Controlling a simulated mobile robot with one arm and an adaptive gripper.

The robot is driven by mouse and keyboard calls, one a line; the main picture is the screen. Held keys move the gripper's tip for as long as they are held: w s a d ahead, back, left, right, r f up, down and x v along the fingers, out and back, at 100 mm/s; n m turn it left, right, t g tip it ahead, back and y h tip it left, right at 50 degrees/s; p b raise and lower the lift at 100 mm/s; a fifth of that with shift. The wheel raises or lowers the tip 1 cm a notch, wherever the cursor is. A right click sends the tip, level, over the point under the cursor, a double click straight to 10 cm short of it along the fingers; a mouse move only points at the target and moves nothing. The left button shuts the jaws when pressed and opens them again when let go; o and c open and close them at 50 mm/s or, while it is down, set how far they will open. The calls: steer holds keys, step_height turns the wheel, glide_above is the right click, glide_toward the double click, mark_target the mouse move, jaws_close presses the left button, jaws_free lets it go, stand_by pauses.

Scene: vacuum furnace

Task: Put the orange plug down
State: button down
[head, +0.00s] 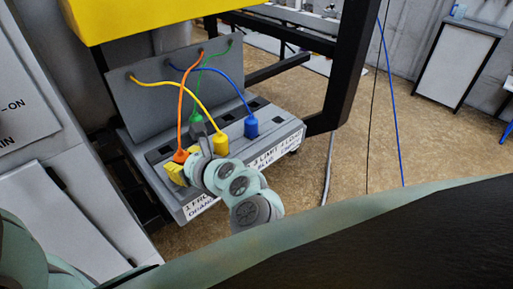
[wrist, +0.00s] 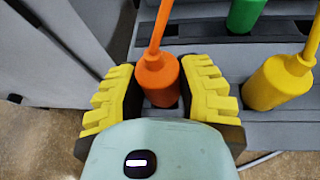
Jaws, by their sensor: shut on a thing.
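The orange plug (wrist: 157,80) with its orange cable stands upright between the two yellow-padded fingers of my gripper (wrist: 158,92) in the wrist view. The pads touch or nearly touch its sides, and my gripper is shut on it. In the head view the orange plug (head: 181,156) is at the front left of the grey socket panel (head: 270,133), with my gripper (head: 178,168) around it. Its lower end is hidden, so I cannot tell whether it sits in a socket.
The yellow plug (head: 221,143), the blue plug (head: 251,126) and the green plug (wrist: 245,15) stand upright on the panel to the right. Their cables arch from the grey back plate (head: 150,90). A yellow housing (head: 150,15) overhangs the panel. A black post (head: 346,70) stands at the right.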

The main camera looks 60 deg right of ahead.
steer(key=shift+f+b, duration=0.35)
steer(key=shift+b, duration=0.1)
steer(key=c, duration=0.7)
jaws_free()
steer(key=shift+o, duration=0.2)
steer(key=shift+r, duration=0.1)
steer(key=shift+s+r+p, duration=0.1)
steer(key=shift+r+p, duration=0.35)
steer(key=shift+p, duration=0.15)
steer(key=v, duration=1.1)
steer(key=shift+s+b, duration=0.45)
